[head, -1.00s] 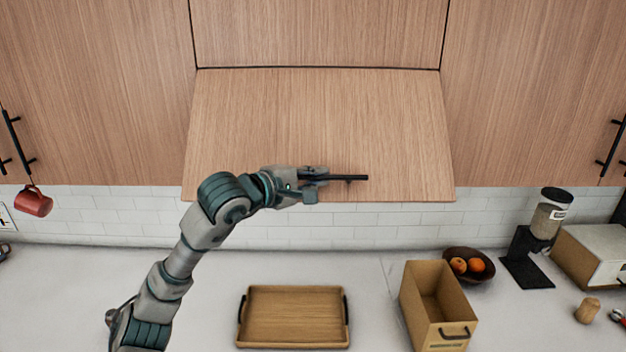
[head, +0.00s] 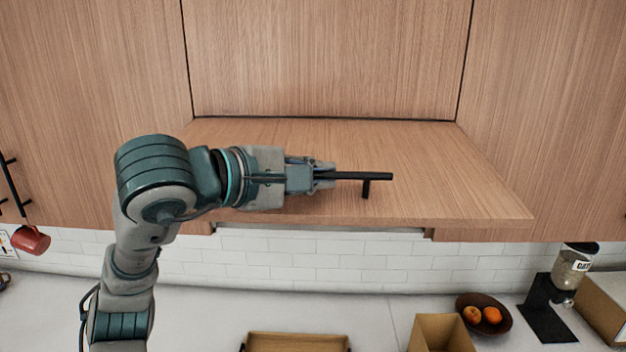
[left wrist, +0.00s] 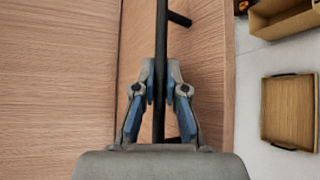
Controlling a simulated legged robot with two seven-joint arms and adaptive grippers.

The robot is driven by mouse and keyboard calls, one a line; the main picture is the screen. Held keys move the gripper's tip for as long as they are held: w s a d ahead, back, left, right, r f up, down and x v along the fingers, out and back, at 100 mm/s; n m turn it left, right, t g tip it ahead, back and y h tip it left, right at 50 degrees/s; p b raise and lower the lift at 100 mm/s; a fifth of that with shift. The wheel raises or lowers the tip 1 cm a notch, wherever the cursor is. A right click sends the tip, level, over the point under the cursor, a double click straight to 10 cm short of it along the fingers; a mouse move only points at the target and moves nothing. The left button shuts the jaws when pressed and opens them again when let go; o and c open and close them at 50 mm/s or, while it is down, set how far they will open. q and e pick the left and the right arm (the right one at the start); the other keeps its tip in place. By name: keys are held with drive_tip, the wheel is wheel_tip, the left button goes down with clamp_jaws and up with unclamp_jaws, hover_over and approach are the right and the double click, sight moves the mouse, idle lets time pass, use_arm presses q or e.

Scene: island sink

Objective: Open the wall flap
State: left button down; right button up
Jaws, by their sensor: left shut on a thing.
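The wall flap (head: 420,170) is a wooden panel hinged along its top edge, swung well up and out from the cabinet so that it juts forward at a steep angle. Its black bar handle (head: 365,176) stands on posts near the front edge. My left gripper (head: 325,175) is shut on the left part of this handle. In the left wrist view, both fingers (left wrist: 160,88) close around the black bar (left wrist: 161,45), with the wooden flap behind. My right gripper is in neither view.
Closed wooden cabinets (head: 560,110) flank the flap. A red mug (head: 31,240) hangs at the left.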

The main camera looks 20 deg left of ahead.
use_arm(q)
drive_tip(key=shift+d+r, duration=0.1)
drive_tip(key=shift+r, duration=0.05)
drive_tip(key=c, duration=1.2)
unclamp_jaws()
drive_tip(key=shift+w+d, duration=0.2)
drive_tip(key=shift+d, duration=0.15)
drive_tip(key=v, duration=1.1)
drive_tip(key=shift+s+a, duration=0.2)
drive_tip(key=shift+s, duration=0.15)
drive_tip(key=shift+d+r, duration=0.1)
